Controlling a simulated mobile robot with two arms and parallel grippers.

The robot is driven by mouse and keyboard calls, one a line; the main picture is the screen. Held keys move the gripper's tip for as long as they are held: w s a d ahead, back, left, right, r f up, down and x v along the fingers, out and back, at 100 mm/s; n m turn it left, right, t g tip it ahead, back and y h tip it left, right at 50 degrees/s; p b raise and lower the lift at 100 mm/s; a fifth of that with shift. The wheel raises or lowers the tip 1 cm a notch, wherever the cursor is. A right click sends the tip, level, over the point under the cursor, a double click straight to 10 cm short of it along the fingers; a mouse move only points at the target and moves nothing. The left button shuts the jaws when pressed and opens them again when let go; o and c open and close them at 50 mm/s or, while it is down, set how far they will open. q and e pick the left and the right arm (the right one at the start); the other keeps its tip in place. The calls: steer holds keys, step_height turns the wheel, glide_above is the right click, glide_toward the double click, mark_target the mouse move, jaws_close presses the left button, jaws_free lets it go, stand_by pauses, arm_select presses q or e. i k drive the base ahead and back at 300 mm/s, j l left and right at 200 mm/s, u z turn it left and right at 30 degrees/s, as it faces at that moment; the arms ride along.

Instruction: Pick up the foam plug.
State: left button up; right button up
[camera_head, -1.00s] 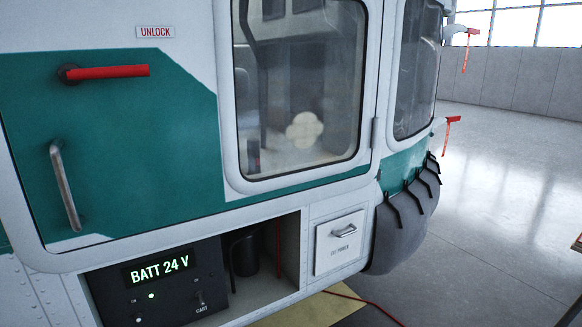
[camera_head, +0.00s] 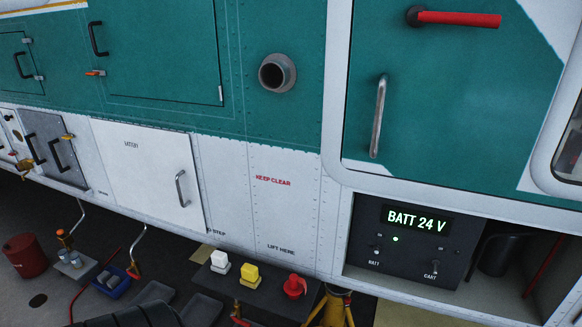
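I cannot say for sure which thing is the foam plug. A red knobbed piece (camera_head: 294,287), a yellow block (camera_head: 249,276) and a white block (camera_head: 219,262) stand in a row on a dark shelf or bench (camera_head: 265,297) low in front of the helicopter. A grey round port (camera_head: 277,73) with a dark, open-looking bore sits in the green side panel. Neither of my grippers shows in the head view.
A yellow stand (camera_head: 335,308) is right of the bench. A blue bin (camera_head: 112,282) with grey items and a red bucket (camera_head: 25,256) are at lower left. The BATT 24 V panel (camera_head: 412,240) is in an open bay. A dark ribbed shape crosses the bottom edge.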

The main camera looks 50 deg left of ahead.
mark_target(293, 287)
steer(key=u, duration=1.55)
